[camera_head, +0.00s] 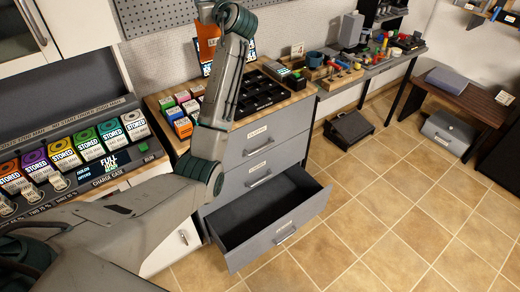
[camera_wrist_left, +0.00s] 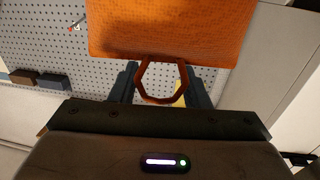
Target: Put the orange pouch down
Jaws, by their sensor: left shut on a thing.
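The orange pouch (camera_wrist_left: 165,30) fills the top of the left wrist view, with a dark red loop handle at its lower edge. My left gripper (camera_wrist_left: 162,82) is shut on this loop, its fingers on either side of it. In the head view the pouch (camera_head: 208,46) hangs at the top, above the back of the grey drawer cabinet, partly hidden by my left arm. The gripper's fingertips are not clear there. My right gripper is not in view.
The grey drawer cabinet (camera_head: 252,140) has its bottom drawer (camera_head: 272,245) pulled open and apparently empty. Its top carries colored boxes (camera_head: 182,127) and a black slotted tray (camera_head: 262,92). A charge case (camera_head: 110,170) stands left.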

